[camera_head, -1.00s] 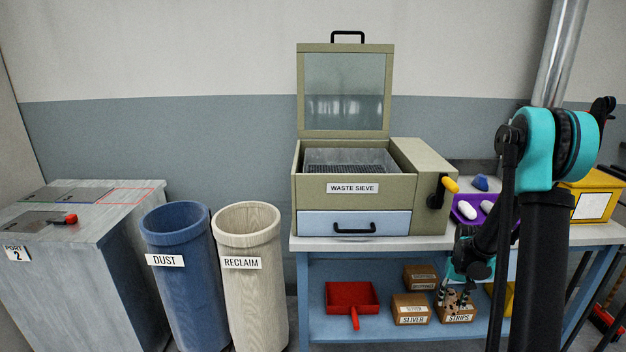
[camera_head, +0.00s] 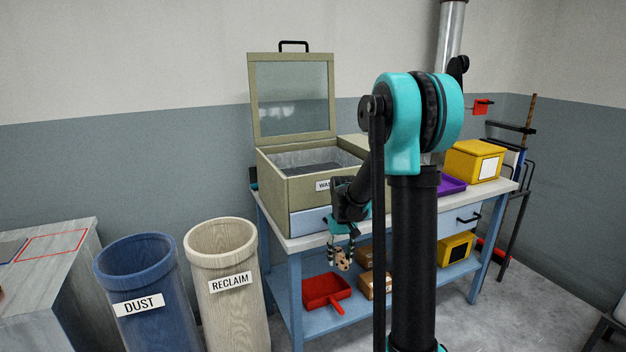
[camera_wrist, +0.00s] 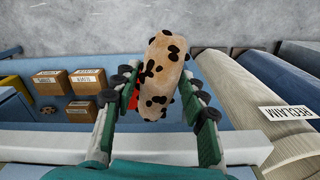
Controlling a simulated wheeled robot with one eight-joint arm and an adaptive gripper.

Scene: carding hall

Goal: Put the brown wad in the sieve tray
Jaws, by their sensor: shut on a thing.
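My gripper (camera_head: 341,250) is shut on a tan-brown wad with dark specks (camera_head: 342,262) and holds it in front of the bench. In the wrist view the wad (camera_wrist: 160,75) sits between the two fingers. The waste sieve (camera_head: 285,197) stands on the bench behind the gripper, its glazed lid (camera_head: 291,98) raised. The sieve tray (camera_head: 300,161) shows inside the open top, and I see nothing on its visible part. My arm hides the sieve's right side and part of its label.
The dust bin (camera_head: 150,290) and reclaim bin (camera_head: 228,275) stand left of the bench (camera_head: 455,198). A red dustpan (camera_head: 325,291) and small boxes (camera_wrist: 63,77) are on the lower shelf. A purple tray (camera_head: 452,184) and yellow box (camera_head: 473,160) stand on the benchtop at right.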

